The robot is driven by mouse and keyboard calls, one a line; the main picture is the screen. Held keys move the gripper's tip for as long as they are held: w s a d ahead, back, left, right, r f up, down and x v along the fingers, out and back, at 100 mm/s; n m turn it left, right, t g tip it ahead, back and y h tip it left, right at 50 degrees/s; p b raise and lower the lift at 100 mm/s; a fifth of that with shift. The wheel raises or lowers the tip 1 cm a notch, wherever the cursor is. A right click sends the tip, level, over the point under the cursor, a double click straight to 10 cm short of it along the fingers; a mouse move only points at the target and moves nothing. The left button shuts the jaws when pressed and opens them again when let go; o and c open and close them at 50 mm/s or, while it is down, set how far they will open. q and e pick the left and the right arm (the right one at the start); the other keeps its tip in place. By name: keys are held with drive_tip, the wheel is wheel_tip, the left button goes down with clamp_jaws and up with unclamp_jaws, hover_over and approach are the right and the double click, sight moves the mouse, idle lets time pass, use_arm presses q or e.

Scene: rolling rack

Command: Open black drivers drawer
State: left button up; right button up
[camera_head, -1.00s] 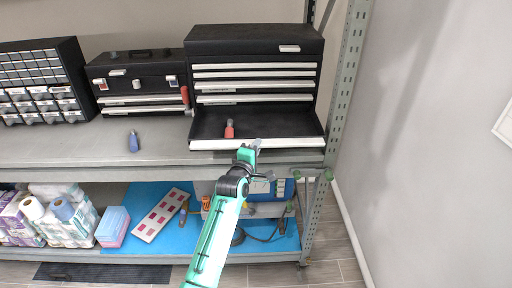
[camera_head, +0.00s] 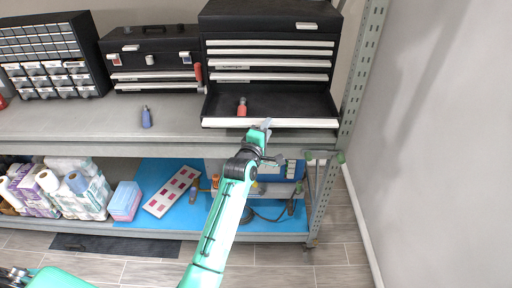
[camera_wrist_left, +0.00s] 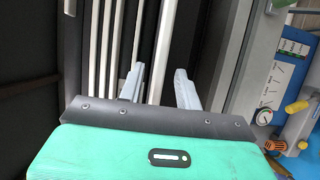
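The black tool chest (camera_head: 250,20) stands on the shelf with its bottom drawer (camera_head: 290,123) pulled out. Its pale front edge faces me, and a red-handled tool (camera_head: 242,107) lies inside. The drawers above it are shut. My left gripper (camera_head: 273,141) is at the front of the open drawer, near the middle of its edge. In the left wrist view my left gripper (camera_wrist_left: 159,72) has its two fingers apart, with pale drawer strips (camera_wrist_left: 165,40) beyond them. No object is clearly held. Whether a finger touches the drawer edge I cannot tell. My right gripper is not clearly seen.
A smaller black toolbox (camera_head: 150,60) and a small-parts cabinet (camera_head: 50,55) stand to the left. A blue-handled tool (camera_head: 146,117) lies on the shelf. A rack post (camera_head: 362,70) is close on the right. The lower shelf holds paper rolls (camera_head: 75,182) and tools.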

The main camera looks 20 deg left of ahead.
use_arm(q)
drive_tip(key=s+a+b, duration=0.1)
drive_tip(key=s+b, duration=0.2)
drive_tip(key=s, duration=0.9)
drive_tip(key=shift+a, duration=0.15)
drive_tip(key=shift+w, duration=0.1)
drive_tip(key=s+d+f+m+g, duration=0.1)
drive_tip(key=s+f+m+g, duration=0.15)
drive_tip(key=f, duration=1.35)
drive_tip(key=s+d+f+m+g, duration=0.15)
drive_tip(key=f+m+g, duration=0.25)
drive_tip(key=f, duration=1.2)
drive_tip(key=s+a+f+m+g, duration=0.1)
drive_tip(key=s+f+m+g, duration=0.15)
drive_tip(key=s+f, duration=0.6)
drive_tip(key=s+f+m+g, duration=0.25)
drive_tip(key=s+f, duration=0.35)
drive_tip(key=f, duration=0.6)
drive_tip(key=s+a+f+m+g, duration=0.1)
drive_tip(key=s+f, duration=0.5)
drive_tip(key=s, duration=0.6)
drive_tip(key=s+a+f+m+g+y, duration=0.1)
drive_tip(key=s+a+f+m, duration=0.3)
drive_tip(key=s, duration=0.7)
drive_tip(key=s+a+f+m+g, duration=0.3)
drive_tip(key=s+f, duration=0.5)
drive_tip(key=s, duration=0.4)
drive_tip(key=shift+s+a+y, duration=0.35)
drive_tip(key=shift+a+y, duration=0.05)
drive_tip(key=shift+a, duration=0.15)
